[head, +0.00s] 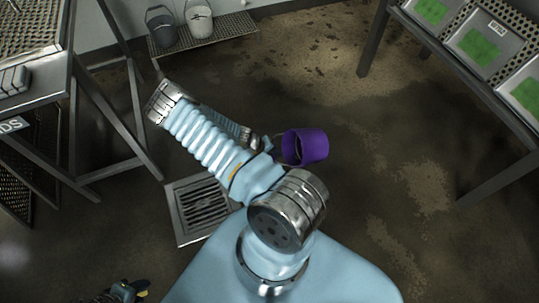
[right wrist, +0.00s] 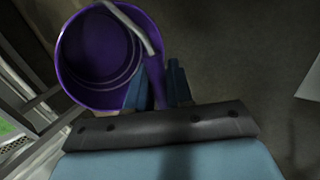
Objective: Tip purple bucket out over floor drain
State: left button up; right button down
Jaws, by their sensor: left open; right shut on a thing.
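The purple bucket (head: 306,146) is right of centre in the head view and looks tilted there. It is up and to the right of the floor drain (head: 182,226), not above it in the picture. My right gripper (head: 270,146) is at the bucket's left side. In the right wrist view my right gripper (right wrist: 157,88) is shut at the wall and handle of the bucket (right wrist: 75,88); the exact contact is unclear. The bucket's dark inside shows, and its contents cannot be told. My left gripper (head: 128,291) is open and empty at the bottom left, partly cut off.
A low perforated shelf (head: 225,32) at the back holds a grey bucket (head: 162,28) and a white bucket (head: 199,20). A metal rack (head: 130,95) stands at left. A table with green-filled trays (head: 480,46) stands at right. The floor between is clear, with wet patches.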

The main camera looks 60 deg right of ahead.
jog(key=shift+s+d+b, duration=0.25)
jog(key=shift+s+d, duration=0.5)
jog(key=shift+d, duration=0.3)
jog(key=shift+s+d+b, duration=0.2)
jog(key=shift+s+d, duration=0.55)
jog(key=shift+d, duration=0.35)
jog(key=shift+s+d+b, duration=0.25)
jog(key=shift+s+d, duration=0.5)
jog(key=shift+d, duration=0.3)
jog(key=shift+s+d, duration=0.1)
jog(key=shift+d, duration=0.05)
jog(key=s+d+b, duration=0.5)
jog(key=s+d, duration=0.5)
jog(key=d, duration=0.5)
jog(key=shift+s, duration=0.2)
dwell(1.2)
dwell(0.3)
